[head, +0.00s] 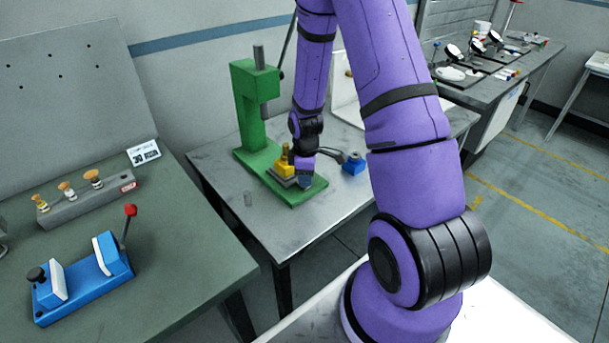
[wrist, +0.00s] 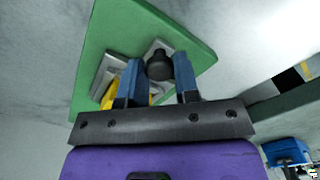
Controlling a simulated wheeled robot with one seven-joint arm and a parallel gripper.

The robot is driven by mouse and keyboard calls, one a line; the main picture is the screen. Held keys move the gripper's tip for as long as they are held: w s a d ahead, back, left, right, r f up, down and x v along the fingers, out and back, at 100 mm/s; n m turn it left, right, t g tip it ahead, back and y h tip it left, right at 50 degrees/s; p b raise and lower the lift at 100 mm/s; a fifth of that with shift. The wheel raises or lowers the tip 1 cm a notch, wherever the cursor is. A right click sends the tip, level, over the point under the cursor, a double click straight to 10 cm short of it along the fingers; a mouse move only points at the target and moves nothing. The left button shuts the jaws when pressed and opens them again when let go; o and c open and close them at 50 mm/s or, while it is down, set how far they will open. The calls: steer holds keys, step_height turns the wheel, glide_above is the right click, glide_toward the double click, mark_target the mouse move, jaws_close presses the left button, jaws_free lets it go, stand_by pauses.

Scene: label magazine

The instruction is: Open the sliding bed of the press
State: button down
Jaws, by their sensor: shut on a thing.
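The green press (head: 247,115) stands on the grey metal table, with its column at the back and its flat green base (head: 305,195) reaching forward. Its sliding bed (wrist: 108,75) is a grey plate low on the base, with a yellow piece (head: 284,167) on it. My gripper (head: 305,180) is low over the front part of the base. In the wrist view, its two blue fingers (wrist: 158,62) are shut on a round black knob (wrist: 159,67) at the bed. My fingers and palm hide part of the bed and the yellow piece.
A small blue device (head: 353,163) sits right of the press on the metal table (head: 232,213). The green bench at left holds a blue lever fixture (head: 85,285) and a grey block with knobs (head: 90,200).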

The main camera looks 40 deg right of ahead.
steer(key=c, duration=0.8)
jaws_free()
steer(key=shift+c, duration=0.2)
step_height(320, 180, up, 11)
steer(key=shift+f, duration=0.1)
steer(key=s+a+r+m+t, duration=0.1)
steer(key=s+a+r+m, duration=0.2)
steer(key=r, duration=0.6)
steer(key=s+a+r+m+t, duration=0.15)
steer(key=s+a+r, duration=0.3)
steer(key=r, duration=0.55)
steer(key=s+a+r+m+t, duration=0.1)
steer(key=s+a+r+m, duration=0.1)
steer(key=s, duration=0.5)
steer(key=s+a+r+m+t, duration=0.1)
steer(key=s+a+r+m, duration=0.2)
steer(key=s+r, duration=0.4)
steer(key=shift+a+r+t, duration=0.3)
steer(key=shift+a+t, duration=0.05)
steer(key=shift+a, duration=0.1)
